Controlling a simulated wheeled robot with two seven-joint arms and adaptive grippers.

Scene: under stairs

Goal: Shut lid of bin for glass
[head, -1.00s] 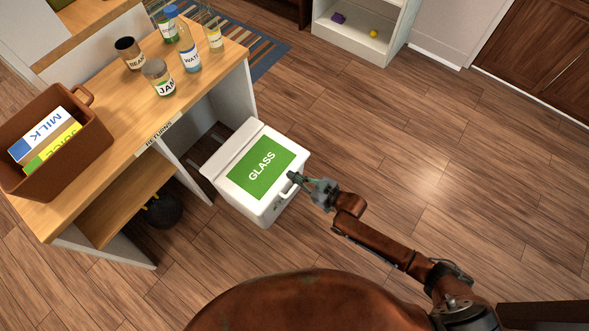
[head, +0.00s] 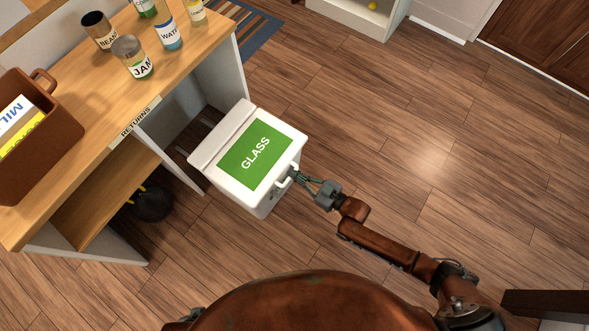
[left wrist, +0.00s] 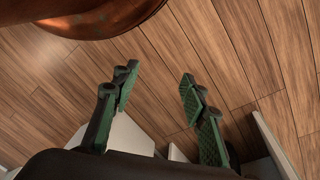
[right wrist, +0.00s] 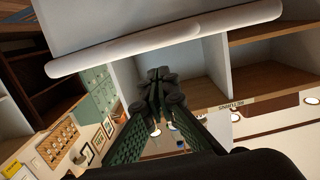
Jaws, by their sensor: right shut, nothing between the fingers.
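The white bin for glass (head: 234,192) stands on the floor at the open end of the wooden counter. Its lid, with a green GLASS label (head: 255,153), lies over the bin's top; I cannot tell whether a small gap is left. My left gripper (left wrist: 157,80) is open and empty above the floor, outside the head view.
The counter (head: 95,135) holds a brown basket (head: 50,140) with cartons, a jam jar (head: 133,58), a water bottle (head: 168,32) and other containers. A dark round object (head: 152,204) sits under its shelf. The floor right of the bin is clear.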

